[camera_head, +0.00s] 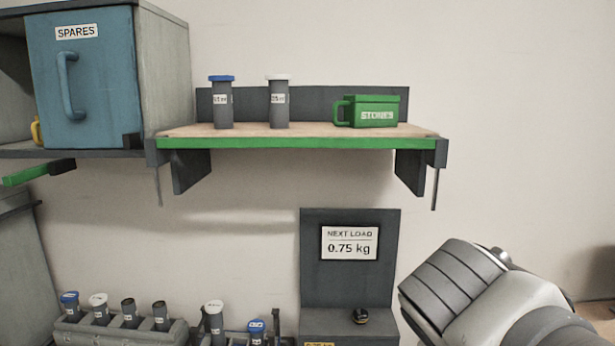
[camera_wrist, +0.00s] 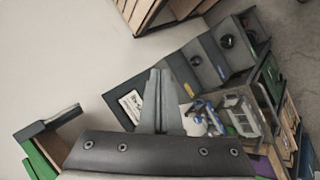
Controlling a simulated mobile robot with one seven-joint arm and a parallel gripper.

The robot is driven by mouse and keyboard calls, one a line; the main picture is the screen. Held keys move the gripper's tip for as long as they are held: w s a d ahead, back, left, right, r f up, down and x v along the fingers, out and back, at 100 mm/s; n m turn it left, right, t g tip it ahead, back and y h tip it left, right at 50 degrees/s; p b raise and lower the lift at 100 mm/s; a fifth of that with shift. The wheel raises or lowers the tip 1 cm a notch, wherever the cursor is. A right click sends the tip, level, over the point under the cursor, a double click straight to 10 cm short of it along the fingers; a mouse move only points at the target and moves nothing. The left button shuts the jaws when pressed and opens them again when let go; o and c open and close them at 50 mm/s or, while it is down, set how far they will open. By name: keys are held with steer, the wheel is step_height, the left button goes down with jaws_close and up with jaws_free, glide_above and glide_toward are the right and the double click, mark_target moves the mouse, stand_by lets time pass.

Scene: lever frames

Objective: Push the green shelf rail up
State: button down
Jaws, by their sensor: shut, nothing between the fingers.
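The green shelf rail (camera_head: 295,142) runs level along the front edge of a wooden wall shelf (camera_head: 240,130), between dark end brackets. My gripper (camera_wrist: 160,78) shows in the wrist view with its two grey fingers together and nothing between them. In the head view my arm enters at the lower right, below and right of the shelf, apart from the rail; the fingertips cannot be made out there. In the wrist view a green strip (camera_wrist: 38,158) with a dark bracket at the lower left looks like part of this shelf, clear of the fingers.
Two dark jars (camera_head: 222,106) and a green STONES box (camera_head: 375,112) stand on the shelf. A blue SPARES cabinet (camera_head: 85,85) is at the left. Below are a NEXT LOAD sign (camera_head: 349,243) and a rack of jars (camera_head: 120,330). The wall between shelf and arm is bare.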

mark_target(293, 142)
steer(key=w+a+r+n+t+h+b, duration=0.1)
steer(key=w+a+r+n+t+b, duration=0.25)
steer(key=w+n, duration=0.3)
steer(key=w+a+r+n+t+h+b, duration=0.1)
steer(key=w+a+r+n+t+b, duration=0.3)
steer(key=n, duration=0.3)
steer(key=w+a+r+n+t+y+b, duration=0.1)
steer(key=w+a+n+t+y+b, duration=0.1)
steer(key=a+n, duration=0.5)
steer(key=w+a+r+n+t+y+b, duration=0.2)
steer(key=w+a+n+t+y+b, duration=0.1)
steer(key=a+n, duration=0.4)
steer(key=shift+a+r+t+y, duration=0.2)
steer(key=shift+a+t+y, duration=0.15)
steer(key=shift+t+y, duration=0.25)
steer(key=w+r+p, duration=0.3)
steer(key=w+r, duration=0.3)
steer(key=w, duration=0.3)
steer(key=shift+w+d+r+p, duration=0.15)
steer(key=shift+w+r+p, duration=0.1)
steer(key=shift+w+p, duration=0.1)
